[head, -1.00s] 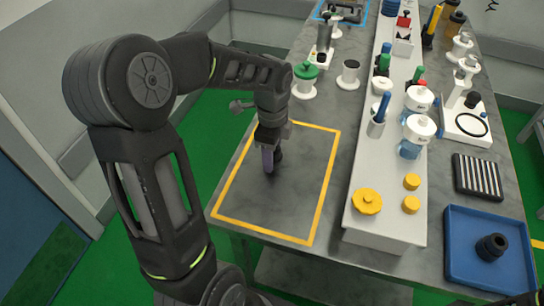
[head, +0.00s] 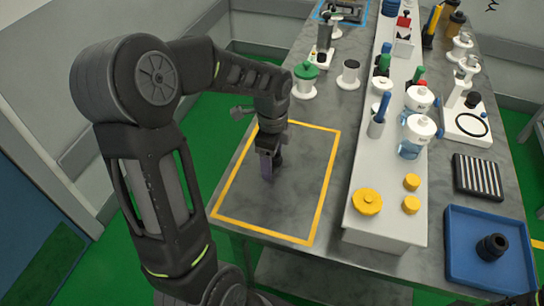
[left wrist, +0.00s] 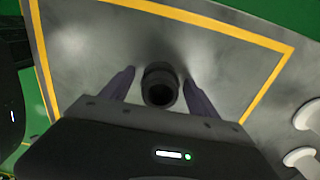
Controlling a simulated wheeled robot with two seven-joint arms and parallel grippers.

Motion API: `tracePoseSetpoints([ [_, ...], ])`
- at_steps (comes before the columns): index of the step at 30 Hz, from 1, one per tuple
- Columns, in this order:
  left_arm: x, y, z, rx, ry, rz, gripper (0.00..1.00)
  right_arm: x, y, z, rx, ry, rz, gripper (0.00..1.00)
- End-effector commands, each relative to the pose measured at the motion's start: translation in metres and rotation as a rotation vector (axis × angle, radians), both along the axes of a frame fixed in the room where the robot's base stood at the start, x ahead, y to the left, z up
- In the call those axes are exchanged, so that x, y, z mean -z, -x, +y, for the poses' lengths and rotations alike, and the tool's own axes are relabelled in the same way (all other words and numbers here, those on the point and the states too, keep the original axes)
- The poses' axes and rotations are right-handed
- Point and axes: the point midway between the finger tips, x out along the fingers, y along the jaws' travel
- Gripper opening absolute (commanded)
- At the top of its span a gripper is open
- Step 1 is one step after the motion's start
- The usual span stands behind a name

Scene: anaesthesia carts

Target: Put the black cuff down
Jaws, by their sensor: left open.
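The black cuff (left wrist: 160,86) is a short dark ring with a round opening. In the left wrist view it sits between the two fingers of my left gripper (left wrist: 159,88), with a visible gap on each side. My left gripper (head: 268,172) is open. It points down inside the yellow outlined area (head: 325,187) on the grey table. In the head view the cuff (head: 279,159) shows only partly behind the fingers, and appears to stand on the table.
A long white raised shelf (head: 357,222) with yellow caps and jars stands right of the outline. A blue tray (head: 460,277) at the right holds another black round part (head: 492,247). White and green-topped pieces (head: 305,76) stand behind. The outlined area is otherwise clear.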

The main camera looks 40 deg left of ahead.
Motion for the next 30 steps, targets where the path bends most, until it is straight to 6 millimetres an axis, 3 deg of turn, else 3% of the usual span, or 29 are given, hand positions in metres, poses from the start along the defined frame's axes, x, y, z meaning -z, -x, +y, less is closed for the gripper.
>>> tracePoseSetpoints([
  [8, -0.018, -0.001, 0.000, -0.001, -0.001, -0.003, 0.70, -0.001, 0.000, 0.000, 0.000, 0.000, 0.000, 0.70],
  [22, -0.108, -0.001, 0.000, 0.000, -0.001, -0.004, 0.70, 0.001, 0.000, 0.000, 0.000, 0.000, 0.000, 0.70],
  [30, -0.123, 0.000, 0.000, 0.000, 0.000, 0.000, 0.70, 0.001, 0.000, 0.000, 0.000, 0.000, 0.000, 0.70],
])
